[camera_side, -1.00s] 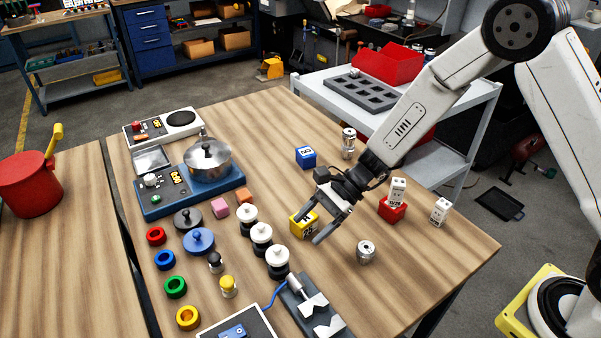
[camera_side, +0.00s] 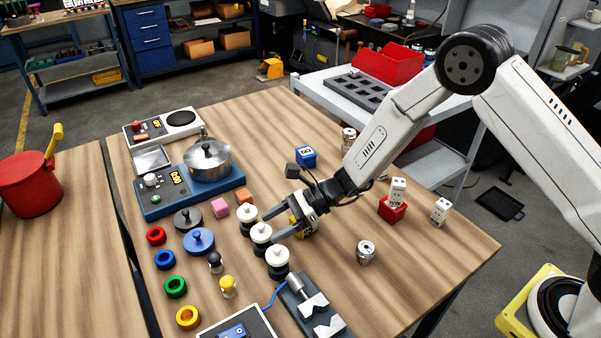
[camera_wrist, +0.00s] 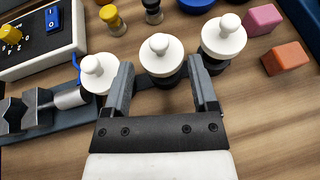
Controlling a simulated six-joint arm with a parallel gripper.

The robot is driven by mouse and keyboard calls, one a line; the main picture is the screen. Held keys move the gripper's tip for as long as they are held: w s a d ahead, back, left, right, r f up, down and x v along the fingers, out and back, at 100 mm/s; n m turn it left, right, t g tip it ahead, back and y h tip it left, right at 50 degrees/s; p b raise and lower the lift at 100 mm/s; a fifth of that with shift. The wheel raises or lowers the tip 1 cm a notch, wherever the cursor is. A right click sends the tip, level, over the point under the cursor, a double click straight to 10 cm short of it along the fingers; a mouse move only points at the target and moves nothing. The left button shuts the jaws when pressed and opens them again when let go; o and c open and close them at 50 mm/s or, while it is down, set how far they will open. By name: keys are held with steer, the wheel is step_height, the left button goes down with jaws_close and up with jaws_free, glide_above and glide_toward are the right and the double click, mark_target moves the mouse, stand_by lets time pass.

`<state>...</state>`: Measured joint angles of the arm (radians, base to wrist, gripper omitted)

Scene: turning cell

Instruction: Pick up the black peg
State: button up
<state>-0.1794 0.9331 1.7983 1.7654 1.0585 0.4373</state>
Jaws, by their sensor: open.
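The black peg (camera_side: 216,267) stands upright on the wooden table, left of the row of white-topped black pieces in the side view. In the wrist view it shows at the top edge (camera_wrist: 153,16), partly cut off, beside the yellow peg (camera_wrist: 111,20). My gripper (camera_side: 272,226) is open and empty, low over the table on the right side of the white-topped row. In the wrist view my gripper's fingers (camera_wrist: 160,72) point toward the middle white-topped piece (camera_wrist: 162,50), which stands between me and the black peg. I cannot tell whether they touch it.
The white-topped pieces (camera_side: 262,234) stand close together in front of my fingers. The yellow peg (camera_side: 229,287) stands near the black peg. A blue lidded disc (camera_side: 199,241) and coloured rings (camera_side: 165,260) lie further left. A V-block fixture (camera_side: 312,306) sits at the front.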

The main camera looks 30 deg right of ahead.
mark_target(263, 230)
steer(key=shift+a+f, duration=0.1)
steer(key=shift+a, duration=0.1)
steer(key=shift+x, duration=2.45)
steer(key=shift+w, duration=0.1)
jaws_close()
